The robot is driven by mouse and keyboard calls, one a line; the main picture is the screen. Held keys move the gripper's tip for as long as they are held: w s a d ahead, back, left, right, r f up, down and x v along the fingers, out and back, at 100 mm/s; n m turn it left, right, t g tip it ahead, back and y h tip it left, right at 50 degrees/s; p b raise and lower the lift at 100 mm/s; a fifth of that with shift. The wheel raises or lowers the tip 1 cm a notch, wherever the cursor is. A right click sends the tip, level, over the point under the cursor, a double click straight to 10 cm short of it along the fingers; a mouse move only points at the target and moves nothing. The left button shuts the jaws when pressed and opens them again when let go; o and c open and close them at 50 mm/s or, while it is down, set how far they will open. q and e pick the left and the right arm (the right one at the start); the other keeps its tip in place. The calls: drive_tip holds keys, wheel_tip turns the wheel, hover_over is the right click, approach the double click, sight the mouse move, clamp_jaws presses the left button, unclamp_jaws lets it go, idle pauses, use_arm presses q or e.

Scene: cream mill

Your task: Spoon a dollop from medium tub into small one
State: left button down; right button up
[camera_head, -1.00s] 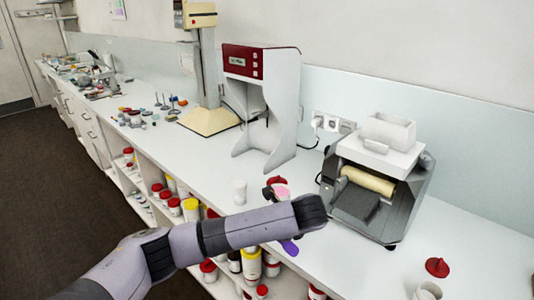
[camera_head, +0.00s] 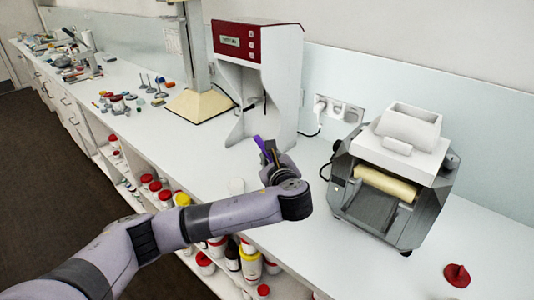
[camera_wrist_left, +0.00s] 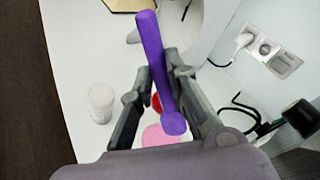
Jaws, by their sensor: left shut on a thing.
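My left gripper (camera_head: 270,152) is shut on a purple spoon (camera_head: 260,143) above the counter. In the left wrist view, the spoon (camera_wrist_left: 151,45) runs lengthwise between the fingers (camera_wrist_left: 158,68); its rounded near end shows no visible cream. A pink round surface (camera_wrist_left: 162,135), apparently an open tub's contents, lies below that end, partly hidden by gripper and spoon. A red piece (camera_wrist_left: 156,102) shows beside it. Both are hidden behind my arm in the head view. A white tub (camera_wrist_left: 101,100) stands left of the gripper; it also shows in the head view (camera_head: 236,186). My right gripper is not in view.
A white machine with a red panel (camera_head: 252,42) stands behind the gripper. A grey roller mill (camera_head: 390,190) stands to the right. A red lid (camera_head: 457,275) lies at the front right. Shelves of jars (camera_head: 250,265) sit below the counter edge. Counter between machines is clear.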

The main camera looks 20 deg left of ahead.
use_arm(q)
drive_tip(key=shift+s+d+f+b, duration=0.1)
drive_tip(key=shift+s+f+b, duration=0.05)
drive_tip(key=shift+f+b, duration=0.2)
wheel_tip(320, 180, down, 7)
drive_tip(key=b, duration=0.3)
drive_tip(key=shift+w+a+r+b, duration=0.15)
drive_tip(key=shift+w+a+b, duration=0.1)
drive_tip(key=shift+w+b, duration=0.1)
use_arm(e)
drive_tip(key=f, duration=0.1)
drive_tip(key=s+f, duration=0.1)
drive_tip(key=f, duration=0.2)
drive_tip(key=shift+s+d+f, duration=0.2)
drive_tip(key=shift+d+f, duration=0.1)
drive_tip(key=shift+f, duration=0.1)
use_arm(q)
wheel_tip(320, 180, up, 6)
drive_tip(key=p, duration=0.7)
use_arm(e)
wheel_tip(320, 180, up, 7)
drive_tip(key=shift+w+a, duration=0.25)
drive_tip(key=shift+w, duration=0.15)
